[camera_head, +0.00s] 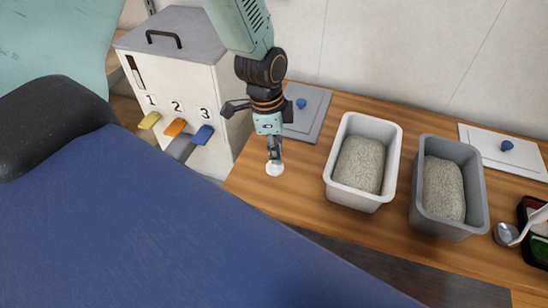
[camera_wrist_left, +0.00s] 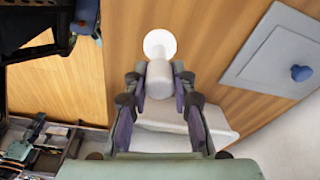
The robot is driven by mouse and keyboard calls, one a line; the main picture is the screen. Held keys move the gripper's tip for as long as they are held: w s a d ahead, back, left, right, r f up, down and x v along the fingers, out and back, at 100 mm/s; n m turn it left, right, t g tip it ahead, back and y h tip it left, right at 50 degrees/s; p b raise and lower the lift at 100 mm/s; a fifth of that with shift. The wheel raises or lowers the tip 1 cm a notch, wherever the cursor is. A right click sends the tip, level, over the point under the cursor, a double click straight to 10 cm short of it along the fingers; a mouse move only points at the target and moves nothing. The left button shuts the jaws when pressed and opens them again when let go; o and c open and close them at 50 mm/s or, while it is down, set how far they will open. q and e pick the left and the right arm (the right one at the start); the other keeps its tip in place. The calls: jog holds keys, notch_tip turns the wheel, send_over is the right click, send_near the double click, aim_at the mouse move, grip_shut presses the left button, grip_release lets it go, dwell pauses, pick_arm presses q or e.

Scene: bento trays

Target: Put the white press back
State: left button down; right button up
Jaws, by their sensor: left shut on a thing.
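The white press shows in the left wrist view as a short white cylinder (camera_wrist_left: 159,80) with a round white disc (camera_wrist_left: 160,43) beyond it. In the head view, its disc (camera_head: 274,170) shows just below my left gripper (camera_head: 274,150). My left gripper is shut on the press's cylinder; its fingers also show in the left wrist view (camera_wrist_left: 159,88). The disc is over the bare wooden counter (camera_head: 250,185), left of the white tub. I cannot tell whether it touches the wood. My right gripper is not in view.
A white tub (camera_head: 333,190) and a grey tub (camera_head: 418,200) hold rice. A grey lid (camera_head: 318,108) lies behind, a white lid (camera_head: 480,140) at right. A numbered dispenser (camera_head: 190,70) stands left. A ladle (camera_head: 505,235) and dark tray (camera_head: 530,250) are at far right.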

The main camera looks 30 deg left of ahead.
aim_at(275, 167)
pick_arm(q)
jog(key=f, duration=0.3)
jog(key=shift+s, duration=0.3)
jog(key=shift+f, duration=0.2)
jog(key=shift+w+f, duration=0.1)
jog(key=shift+w, duration=0.15)
jog(key=shift+f+b, duration=0.15)
jog(key=shift+b, duration=0.25)
jog(key=c, duration=1.2)
grip_release()
jog(key=shift+s, duration=0.25)
jog(key=shift+o, duration=0.5)
jog(key=shift+w, duration=0.15)
